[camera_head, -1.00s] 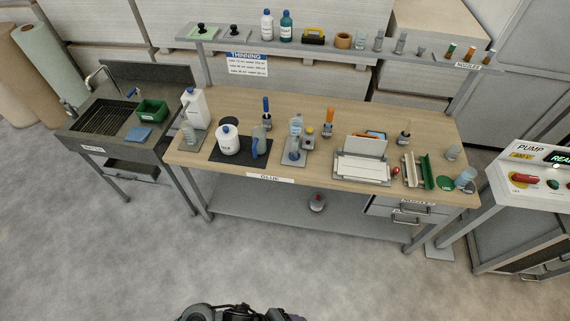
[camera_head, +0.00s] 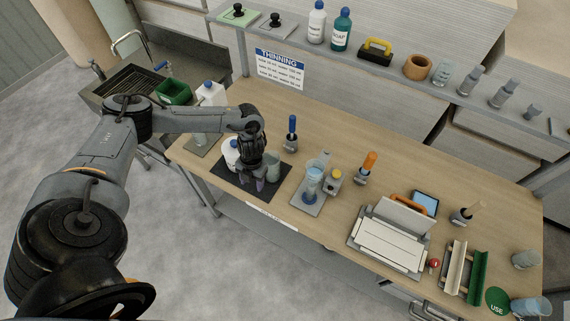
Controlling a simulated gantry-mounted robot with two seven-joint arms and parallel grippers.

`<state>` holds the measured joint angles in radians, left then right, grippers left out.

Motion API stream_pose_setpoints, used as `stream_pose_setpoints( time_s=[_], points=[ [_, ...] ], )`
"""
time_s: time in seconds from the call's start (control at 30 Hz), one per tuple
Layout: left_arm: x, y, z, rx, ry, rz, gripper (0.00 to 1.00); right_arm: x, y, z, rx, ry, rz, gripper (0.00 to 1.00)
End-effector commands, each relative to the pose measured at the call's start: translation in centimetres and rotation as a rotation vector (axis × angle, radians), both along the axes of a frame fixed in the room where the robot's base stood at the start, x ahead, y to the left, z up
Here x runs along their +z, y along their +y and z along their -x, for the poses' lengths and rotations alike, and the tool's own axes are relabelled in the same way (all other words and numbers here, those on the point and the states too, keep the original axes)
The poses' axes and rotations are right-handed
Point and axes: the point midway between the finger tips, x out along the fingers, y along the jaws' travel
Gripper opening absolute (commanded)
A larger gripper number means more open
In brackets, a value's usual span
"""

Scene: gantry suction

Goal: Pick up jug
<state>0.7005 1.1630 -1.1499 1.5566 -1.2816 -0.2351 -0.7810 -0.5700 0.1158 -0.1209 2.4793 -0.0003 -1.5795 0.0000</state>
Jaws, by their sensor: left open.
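The clear jug (camera_head: 273,163) stands upright on the black mat on the workbench, partly hidden by my left gripper. My left gripper (camera_head: 259,177) points down right at the jug's left and front side, over the mat. It is open; whether its fingers touch the jug's handle I cannot tell. My right gripper is not in view.
A white tub (camera_head: 231,152) is close on the gripper's left, partly covered by it. A white canister (camera_head: 211,94) stands farther back. A shelf runs behind.

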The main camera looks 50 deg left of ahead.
Motion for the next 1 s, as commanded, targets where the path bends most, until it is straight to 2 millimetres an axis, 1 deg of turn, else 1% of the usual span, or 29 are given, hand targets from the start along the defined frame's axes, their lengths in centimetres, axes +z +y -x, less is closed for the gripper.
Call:
stream_pose_setpoints(
  time_s=[0.03, 0.1, 0.2, 0.27, 0.37, 0.6, 0.87, 1.0],
  points=[
    [0.9, 1.2, -1.3, 0.01, -0.032, -0.018, 0.55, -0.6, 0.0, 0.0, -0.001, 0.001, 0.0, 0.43],
    [2.2, 2.2, -2.8, 0.021, -0.069, -0.031, 0.55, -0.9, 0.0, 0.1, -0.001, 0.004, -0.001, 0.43],
    [3.4, 2.7, -4.4, 0.028, -0.109, -0.036, 0.55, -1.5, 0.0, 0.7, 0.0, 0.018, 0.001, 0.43],
    [3.5, 2.7, -5.0, 0.029, -0.122, -0.035, 0.55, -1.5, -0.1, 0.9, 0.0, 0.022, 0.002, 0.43],
    [2.8, 2.6, -5.4, 0.029, -0.128, -0.035, 0.55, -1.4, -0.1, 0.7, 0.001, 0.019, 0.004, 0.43],
    [-0.4, 2.6, -5.4, 0.029, -0.129, -0.035, 0.55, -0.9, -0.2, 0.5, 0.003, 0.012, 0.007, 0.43],
    [-1.8, 2.6, -5.4, 0.028, -0.129, -0.035, 0.55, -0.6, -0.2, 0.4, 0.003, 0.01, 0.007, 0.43],
    [-3.3, 2.6, -5.5, 0.028, -0.128, -0.034, 0.55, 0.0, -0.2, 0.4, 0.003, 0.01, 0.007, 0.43]
  ],
)
